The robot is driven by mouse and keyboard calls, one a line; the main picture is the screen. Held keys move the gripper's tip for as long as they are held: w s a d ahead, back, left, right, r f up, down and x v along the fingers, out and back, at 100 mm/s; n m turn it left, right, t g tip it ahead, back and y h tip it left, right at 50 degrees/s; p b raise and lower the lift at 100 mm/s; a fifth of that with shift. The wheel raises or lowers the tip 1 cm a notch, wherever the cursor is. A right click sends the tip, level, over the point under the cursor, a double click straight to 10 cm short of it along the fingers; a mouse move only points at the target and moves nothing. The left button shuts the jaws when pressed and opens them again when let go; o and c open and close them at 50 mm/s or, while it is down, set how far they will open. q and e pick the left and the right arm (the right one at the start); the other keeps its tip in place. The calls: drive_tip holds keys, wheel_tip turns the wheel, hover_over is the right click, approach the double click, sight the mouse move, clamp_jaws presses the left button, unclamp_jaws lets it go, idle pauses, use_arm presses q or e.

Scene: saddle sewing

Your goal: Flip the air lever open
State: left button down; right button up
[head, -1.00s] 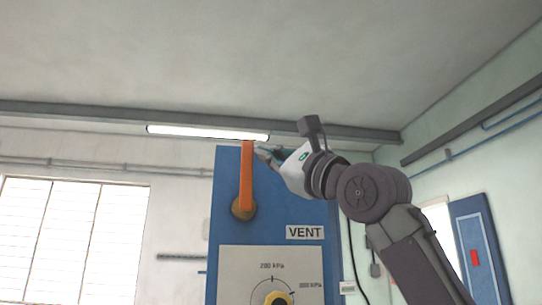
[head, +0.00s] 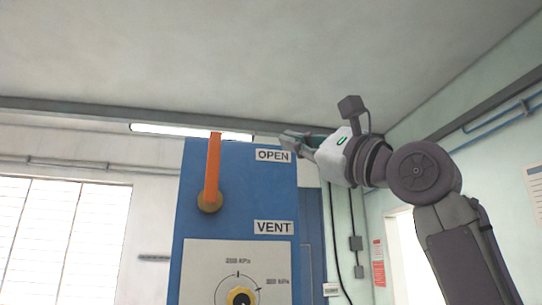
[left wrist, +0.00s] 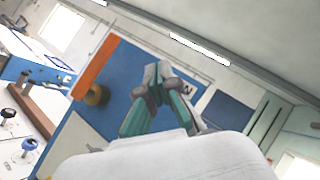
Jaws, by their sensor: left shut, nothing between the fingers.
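The orange air lever (head: 212,168) stands nearly upright on its round pivot (head: 209,202), on the front of a blue panel (head: 240,187). An OPEN label (head: 273,155) is at the panel's upper right and a VENT label (head: 273,227) lies below it. My left gripper (head: 287,140) is shut and empty at the panel's upper right edge, to the right of the lever and apart from it. In the left wrist view the shut fingers (left wrist: 160,76) are in front of the panel, with the lever (left wrist: 95,66) to their left. My right gripper is not in view.
Cables (head: 338,230) run down the wall to the right. In the left wrist view, a bench area (left wrist: 20,140) with knobs lies at the left.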

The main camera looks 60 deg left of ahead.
use_arm(q)
drive_tip(key=d, duration=0.3)
drive_tip(key=shift+w+d+r, duration=0.15)
drive_tip(key=shift+w, duration=0.25)
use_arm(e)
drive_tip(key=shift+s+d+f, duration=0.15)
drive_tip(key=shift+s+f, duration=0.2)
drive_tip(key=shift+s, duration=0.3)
use_arm(q)
drive_tip(key=shift+w, duration=0.2)
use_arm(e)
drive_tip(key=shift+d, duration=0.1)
